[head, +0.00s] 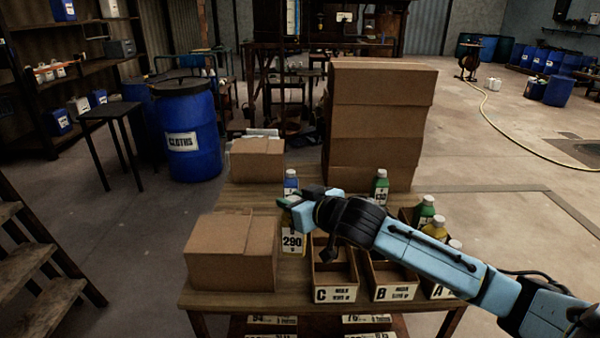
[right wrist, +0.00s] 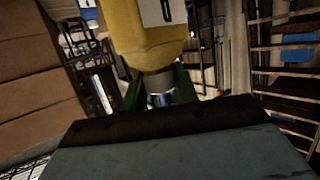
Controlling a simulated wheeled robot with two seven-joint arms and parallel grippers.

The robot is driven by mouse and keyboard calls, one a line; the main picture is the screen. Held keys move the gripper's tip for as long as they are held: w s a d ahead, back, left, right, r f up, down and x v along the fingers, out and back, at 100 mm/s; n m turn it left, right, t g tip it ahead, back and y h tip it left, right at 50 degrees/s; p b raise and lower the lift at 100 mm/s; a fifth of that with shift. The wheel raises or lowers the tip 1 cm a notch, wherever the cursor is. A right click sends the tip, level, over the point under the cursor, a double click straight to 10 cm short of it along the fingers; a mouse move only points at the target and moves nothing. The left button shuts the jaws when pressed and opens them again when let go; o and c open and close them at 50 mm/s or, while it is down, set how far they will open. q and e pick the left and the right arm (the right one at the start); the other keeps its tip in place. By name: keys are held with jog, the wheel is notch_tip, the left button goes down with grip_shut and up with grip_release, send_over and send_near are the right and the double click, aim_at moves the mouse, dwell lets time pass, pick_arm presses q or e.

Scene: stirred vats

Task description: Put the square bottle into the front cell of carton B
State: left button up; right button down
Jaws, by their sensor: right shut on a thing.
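My right gripper (head: 292,204) is shut on the neck of a yellow bottle (head: 292,241) with a label reading 290, left of the cartons. In the right wrist view the yellow bottle (right wrist: 147,38) has its neck between the green fingers; its cross-section is not clear. I cannot tell whether its base touches the table. Carton B (head: 393,294) is right of carton C (head: 334,295), its front cell looking empty. A green bottle (head: 380,188) stands behind my right arm, its base hidden. My left gripper is not in view.
Carton A (head: 440,291) at the right is partly hidden by my arm, with a green bottle (head: 425,212) and a yellow bottle (head: 435,230) by it. A blue bottle (head: 291,184) stands behind the gripper. Cardboard boxes stand left (head: 232,252) and in a tall stack (head: 375,130) behind.

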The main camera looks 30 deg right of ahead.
jog(key=s+a+f+m+h, duration=0.1)
jog(key=s+a+f, duration=0.2)
jog(key=s+a, duration=0.7)
jog(key=shift+s+f+h, duration=0.25)
jog(key=shift+s+h, duration=0.15)
jog(key=shift+s, duration=0.05)
jog(key=shift+f, duration=0.1)
